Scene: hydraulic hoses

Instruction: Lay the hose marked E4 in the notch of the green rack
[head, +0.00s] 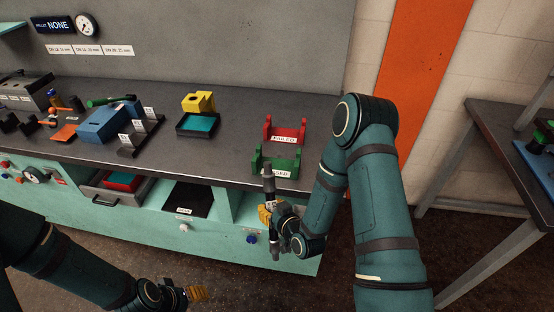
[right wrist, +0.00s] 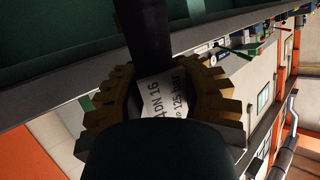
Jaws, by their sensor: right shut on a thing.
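The green rack (head: 288,164) stands near the front edge of the bench; its white label is partly hidden by the hose. My right gripper (head: 268,214) is in front of the bench edge, shut on a dark hose (head: 268,182). In the head view the hose runs roughly up and down, its upper end overlapping the rack's left part. I cannot tell whether they touch. In the right wrist view, a white tag (right wrist: 162,100) between the ochre fingers reads "DN 16" and "125 bar"; E4 is not readable. My left gripper (head: 197,293) is low, away from the bench, its opening unclear.
A red rack (head: 285,134) marked FAILED stands just behind the green one. A yellow block (head: 198,101) and a dark tray with a teal inside (head: 198,125) are further left, beside a blue block (head: 101,124) and a stand with labels (head: 140,139). Bench space right of the tray is clear.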

